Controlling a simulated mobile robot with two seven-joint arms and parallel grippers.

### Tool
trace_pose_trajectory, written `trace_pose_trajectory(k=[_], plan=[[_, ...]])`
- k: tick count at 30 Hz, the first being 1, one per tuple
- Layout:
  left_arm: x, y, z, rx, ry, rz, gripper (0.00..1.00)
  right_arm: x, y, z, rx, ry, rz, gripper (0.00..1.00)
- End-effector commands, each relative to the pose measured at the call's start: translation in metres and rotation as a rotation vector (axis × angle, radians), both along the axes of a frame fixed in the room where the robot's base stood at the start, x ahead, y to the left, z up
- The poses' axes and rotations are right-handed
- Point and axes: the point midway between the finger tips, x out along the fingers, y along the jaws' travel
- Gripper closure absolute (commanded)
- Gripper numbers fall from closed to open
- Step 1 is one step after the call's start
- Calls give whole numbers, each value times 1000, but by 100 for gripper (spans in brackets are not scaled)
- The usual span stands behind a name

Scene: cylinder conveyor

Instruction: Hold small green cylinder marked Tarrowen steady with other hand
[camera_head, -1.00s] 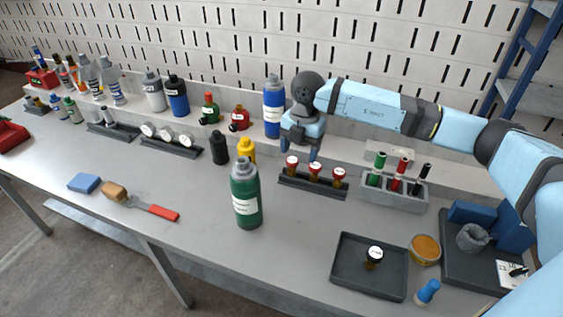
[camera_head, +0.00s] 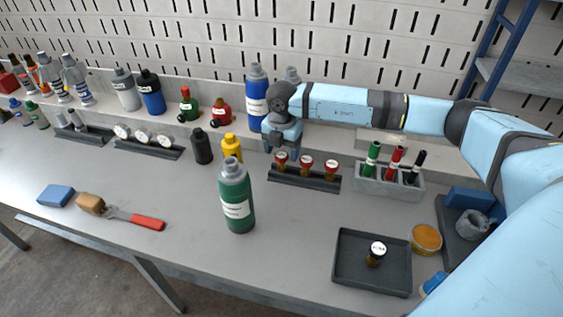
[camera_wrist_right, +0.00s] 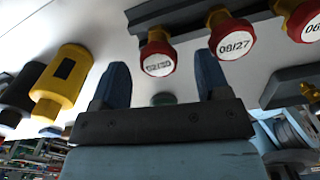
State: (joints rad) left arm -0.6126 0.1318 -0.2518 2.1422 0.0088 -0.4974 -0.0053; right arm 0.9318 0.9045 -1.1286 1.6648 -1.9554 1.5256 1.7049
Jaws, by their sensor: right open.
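A green cylinder (camera_head: 237,202) with a grey cap and a white label stands upright at the middle front of the bench. The label's writing is too small to read. My left gripper is not in view.
A rack of red-capped vials (camera_head: 305,179) lies just below my right gripper. A yellow bottle (camera_head: 231,149) and a black bottle (camera_head: 202,147) stand to its left. A blue cylinder (camera_head: 256,88) is behind. A dark tray (camera_head: 350,280) is at front right. Bench around the green cylinder is clear.

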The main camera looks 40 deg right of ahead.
Motion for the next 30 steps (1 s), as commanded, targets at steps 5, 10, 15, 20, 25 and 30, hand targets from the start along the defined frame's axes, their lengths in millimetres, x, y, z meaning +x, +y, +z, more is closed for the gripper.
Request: trace_pose_trajectory(k=[5,10,15,20,25,30], plan=[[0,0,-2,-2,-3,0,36,0,2,-21,1,3,1,31],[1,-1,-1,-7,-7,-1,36,0,2,-46,-1,1,1,31],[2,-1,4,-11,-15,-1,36,0,2,-50,0,0,1,31],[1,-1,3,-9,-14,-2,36,0,2,-50,0,0,1,47],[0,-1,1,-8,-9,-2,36,0,2,-50,0,0,1,86],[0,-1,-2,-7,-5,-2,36,0,2,-49,0,0,1,87]])
